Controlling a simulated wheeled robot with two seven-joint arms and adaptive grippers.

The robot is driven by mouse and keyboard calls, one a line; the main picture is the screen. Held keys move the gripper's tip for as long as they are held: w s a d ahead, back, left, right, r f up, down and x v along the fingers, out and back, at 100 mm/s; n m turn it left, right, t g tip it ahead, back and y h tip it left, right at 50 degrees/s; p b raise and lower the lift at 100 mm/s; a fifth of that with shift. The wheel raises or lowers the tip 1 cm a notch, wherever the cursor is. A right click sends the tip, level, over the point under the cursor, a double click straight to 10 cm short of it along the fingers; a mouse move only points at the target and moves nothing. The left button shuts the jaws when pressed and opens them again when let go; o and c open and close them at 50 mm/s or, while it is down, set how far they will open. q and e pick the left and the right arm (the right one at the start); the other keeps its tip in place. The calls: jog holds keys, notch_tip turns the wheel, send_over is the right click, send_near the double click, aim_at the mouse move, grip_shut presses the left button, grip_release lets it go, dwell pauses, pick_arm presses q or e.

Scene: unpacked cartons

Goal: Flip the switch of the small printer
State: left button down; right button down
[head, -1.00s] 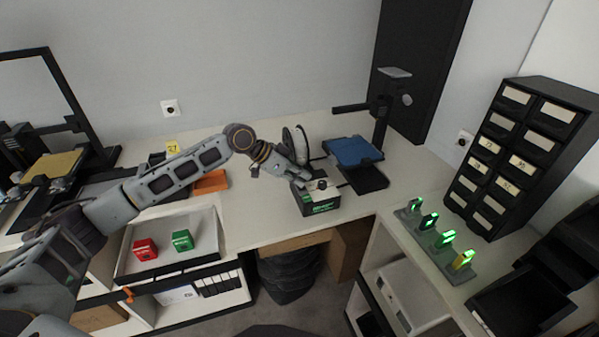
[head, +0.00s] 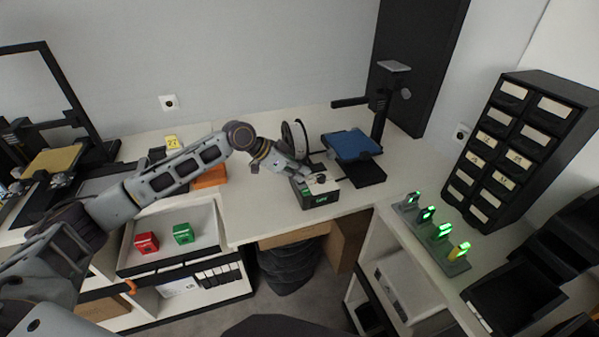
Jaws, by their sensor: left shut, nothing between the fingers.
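The small printer is the one with the blue bed (head: 352,145) and a dark upright arm, at the back right of the bench. Its black and white control box (head: 318,200), with green lettering, stands in front of it near the bench edge. My left gripper (head: 306,174) is shut and empty, with its tips pointing down at the top of the box. The switch is hard to make out, partly hidden by the fingers; I cannot tell whether they touch it. My right gripper is not in view.
A larger printer with a yellowish bed (head: 52,161) stands at the left. A filament spool (head: 296,140) is close behind my gripper. A tray (head: 212,222) holds a red and a green box. Green-lit devices (head: 440,232) and a drawer cabinet (head: 520,150) stand at the right.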

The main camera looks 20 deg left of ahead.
pick_arm(q)
jog(key=shift+w+a+f, duration=0.15)
jog(key=shift+w+a, duration=0.05)
jog(key=shift+a, duration=0.05)
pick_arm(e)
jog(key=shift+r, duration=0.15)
pick_arm(q)
jog(key=shift+w, duration=0.15)
jog(key=shift+w+a, duration=0.2)
jog(key=shift+a, duration=0.05)
jog(key=shift+v, duration=0.85)
jog(key=v, duration=0.6)
jog(key=shift+r+p, duration=0.25)
jog(key=shift+p, duration=0.05)
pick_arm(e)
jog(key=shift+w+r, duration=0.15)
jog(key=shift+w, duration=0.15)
